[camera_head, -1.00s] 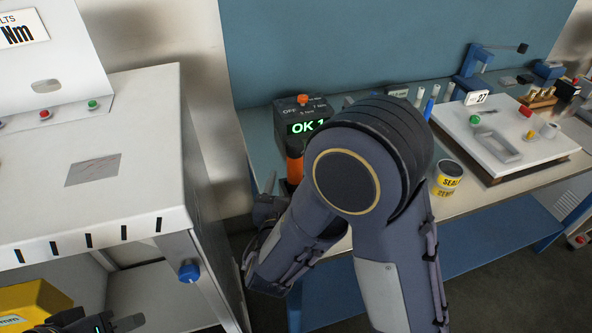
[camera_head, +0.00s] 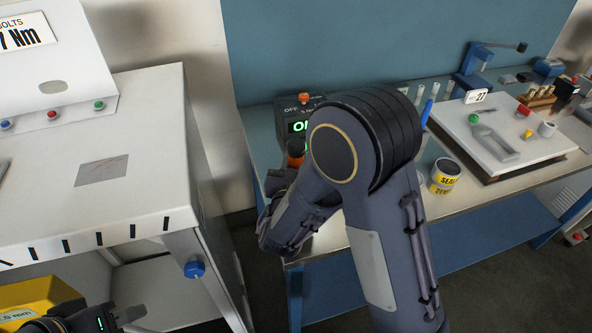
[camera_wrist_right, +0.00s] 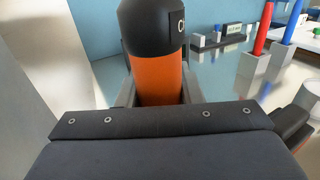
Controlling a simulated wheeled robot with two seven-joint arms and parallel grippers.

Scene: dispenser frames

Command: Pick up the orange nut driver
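The orange nut driver (camera_head: 295,160) stands upright by the dispenser in the head view, its lower part hidden by my right arm. In the right wrist view its orange body (camera_wrist_right: 158,77) and black upper part fill the middle. My right gripper (camera_wrist_right: 158,90) has one finger on each side of the orange body; I cannot tell whether they press on it. In the head view the right gripper (camera_head: 277,184) is partly hidden by its own arm. My left gripper (camera_head: 103,314) is at the lower left edge, fingers apart and empty, beside a yellow box.
A black box with a green display (camera_head: 298,126) stands behind the driver. Coloured upright tools stand between. A white cabinet (camera_head: 130,120) is on the left, a yellow box (camera_head: 35,298) below it.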

